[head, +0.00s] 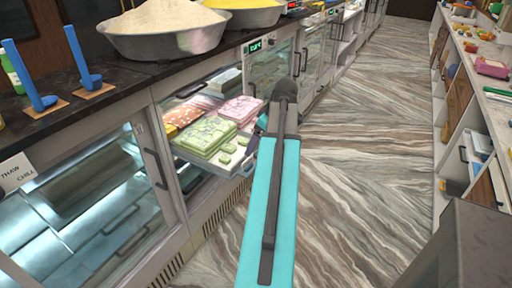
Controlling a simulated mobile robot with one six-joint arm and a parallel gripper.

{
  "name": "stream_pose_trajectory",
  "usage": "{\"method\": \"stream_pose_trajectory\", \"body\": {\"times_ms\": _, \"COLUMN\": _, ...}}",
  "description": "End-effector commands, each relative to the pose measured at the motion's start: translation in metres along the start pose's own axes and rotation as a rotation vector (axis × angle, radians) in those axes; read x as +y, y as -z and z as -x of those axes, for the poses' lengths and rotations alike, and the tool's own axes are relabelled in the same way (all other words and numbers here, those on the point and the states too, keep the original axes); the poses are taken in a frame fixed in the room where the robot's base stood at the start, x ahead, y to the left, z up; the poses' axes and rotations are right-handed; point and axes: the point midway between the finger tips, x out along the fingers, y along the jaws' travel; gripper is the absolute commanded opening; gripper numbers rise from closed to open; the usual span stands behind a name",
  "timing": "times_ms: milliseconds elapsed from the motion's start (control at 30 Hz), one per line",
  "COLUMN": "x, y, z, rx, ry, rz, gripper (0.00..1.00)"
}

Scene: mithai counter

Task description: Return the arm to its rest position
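My arm shows in the head view as a long teal link with a dark grey strip, rising from the bottom middle. It ends in a dark rounded joint near the pulled-out tray (241,172). My gripper's fingers do not show; they are hidden beyond or behind the arm. The tray sticks out of an opened glass-fronted case at the left. It holds green sweet slabs (206,136), pink slabs (240,109), and a few small loose green pieces. The arm's upper part overlaps the tray's right side in the picture; I cannot tell whether they touch.
A dark counter (118,76) above the cases holds bowls of pale powder (168,24) and yellow sweets (238,3), plus blue ladles on stands (82,62). A case handle (155,168) projects at left. Shelving (480,125) lines the right. The marble-patterned floor (365,130) between is clear.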

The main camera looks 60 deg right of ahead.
Motion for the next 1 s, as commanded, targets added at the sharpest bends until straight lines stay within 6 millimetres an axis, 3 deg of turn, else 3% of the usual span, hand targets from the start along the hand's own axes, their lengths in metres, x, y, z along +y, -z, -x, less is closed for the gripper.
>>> {"method": "stream_pose_trajectory", "body": {"times_ms": 233, "x": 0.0, "y": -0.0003, "z": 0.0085, "rx": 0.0, "ry": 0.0, "rz": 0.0, "gripper": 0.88}}
{"method": "stream_pose_trajectory", "body": {"times_ms": 1000, "x": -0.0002, "y": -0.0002, "z": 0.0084, "rx": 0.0, "ry": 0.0, "rz": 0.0, "gripper": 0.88}}
